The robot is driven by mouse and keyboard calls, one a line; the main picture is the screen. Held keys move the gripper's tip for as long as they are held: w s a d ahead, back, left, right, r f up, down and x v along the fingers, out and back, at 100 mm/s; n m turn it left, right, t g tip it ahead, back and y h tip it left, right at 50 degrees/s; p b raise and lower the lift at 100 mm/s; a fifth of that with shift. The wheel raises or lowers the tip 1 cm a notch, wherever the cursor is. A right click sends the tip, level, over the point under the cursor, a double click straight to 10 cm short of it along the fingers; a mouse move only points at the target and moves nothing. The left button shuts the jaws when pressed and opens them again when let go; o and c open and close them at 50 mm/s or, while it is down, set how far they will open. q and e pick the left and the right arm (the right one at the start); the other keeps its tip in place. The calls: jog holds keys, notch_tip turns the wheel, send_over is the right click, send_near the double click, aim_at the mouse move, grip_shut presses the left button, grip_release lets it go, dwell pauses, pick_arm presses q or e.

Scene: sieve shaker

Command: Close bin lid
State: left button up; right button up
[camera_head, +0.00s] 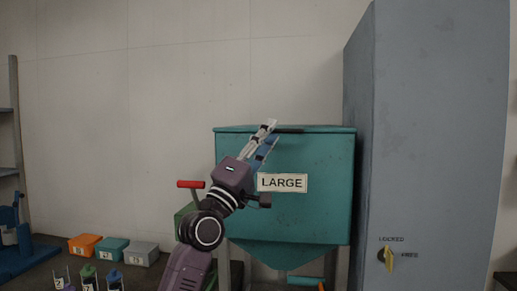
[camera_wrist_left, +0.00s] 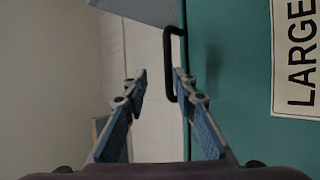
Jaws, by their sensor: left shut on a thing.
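The teal bin (camera_head: 320,215) with the "LARGE" label (camera_head: 282,183) stands in the middle of the head view. Its thin teal lid (camera_head: 340,129) lies flat, or nearly so, across the top; I cannot tell if a small gap is left. A black handle (camera_head: 290,131) is at the lid's front edge, and it also shows in the left wrist view (camera_wrist_left: 168,65). My right gripper is not in view.
A tall grey cabinet (camera_head: 440,130) with a yellow knob (camera_head: 388,258) stands close at the bin's right. A red-handled lever (camera_head: 190,184) is left of the bin. Orange (camera_head: 85,244), teal (camera_head: 111,250) and grey (camera_head: 141,254) small bins sit at the lower left.

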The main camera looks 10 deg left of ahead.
pick_arm(q)
jog(key=s, duration=0.1)
jog(key=s+a+f, duration=0.1)
jog(key=s, duration=0.1)
jog(key=s+a+f, duration=0.1)
jog(key=shift+s+a, duration=0.2)
jog(key=shift+s, duration=0.2)
jog(key=shift+f, duration=0.1)
